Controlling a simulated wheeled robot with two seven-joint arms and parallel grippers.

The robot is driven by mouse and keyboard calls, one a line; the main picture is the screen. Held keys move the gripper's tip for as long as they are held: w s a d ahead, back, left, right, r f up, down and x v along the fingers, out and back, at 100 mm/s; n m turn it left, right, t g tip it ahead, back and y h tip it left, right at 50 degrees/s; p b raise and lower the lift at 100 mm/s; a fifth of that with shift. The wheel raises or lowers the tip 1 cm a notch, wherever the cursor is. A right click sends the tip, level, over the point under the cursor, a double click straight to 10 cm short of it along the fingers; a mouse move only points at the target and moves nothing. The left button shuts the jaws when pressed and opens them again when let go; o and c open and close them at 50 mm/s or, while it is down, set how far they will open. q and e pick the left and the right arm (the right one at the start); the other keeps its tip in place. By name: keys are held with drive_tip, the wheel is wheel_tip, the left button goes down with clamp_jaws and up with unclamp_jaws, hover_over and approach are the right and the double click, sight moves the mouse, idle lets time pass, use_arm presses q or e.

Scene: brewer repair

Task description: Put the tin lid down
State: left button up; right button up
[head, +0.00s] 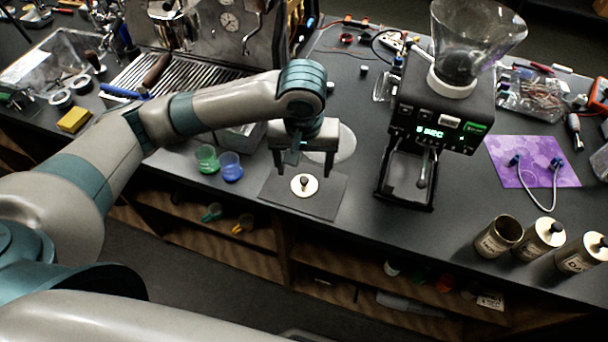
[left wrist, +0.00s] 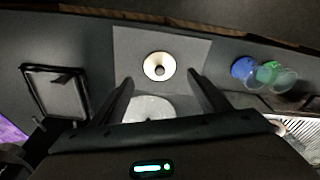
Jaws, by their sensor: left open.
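The tin lid (head: 304,185) is a small cream disc with a dark knob on top. It lies flat on a dark grey mat (head: 325,205) near the counter's front edge. My left gripper (head: 300,172) is just above and behind it, pointing down, open and empty. In the left wrist view the lid (left wrist: 159,66) lies beyond the two spread fingertips (left wrist: 161,80), apart from both. An open tin (head: 497,237) without a lid stands at the right, beside two lidded tins (head: 542,238). My right gripper is not in view.
A pale round plate (head: 340,143) lies behind the mat. Green (head: 207,158) and blue (head: 230,166) cups stand to the left. The grinder (head: 435,110) stands to the right, with a purple mat (head: 530,165) beyond it. An espresso machine (head: 215,40) is at the back.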

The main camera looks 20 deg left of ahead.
use_arm(q)
wheel_tip(320, 180, up, 6)
drive_tip(key=shift+s+d+r, duration=0.15)
drive_tip(key=shift+s, duration=0.25)
idle(0.7)
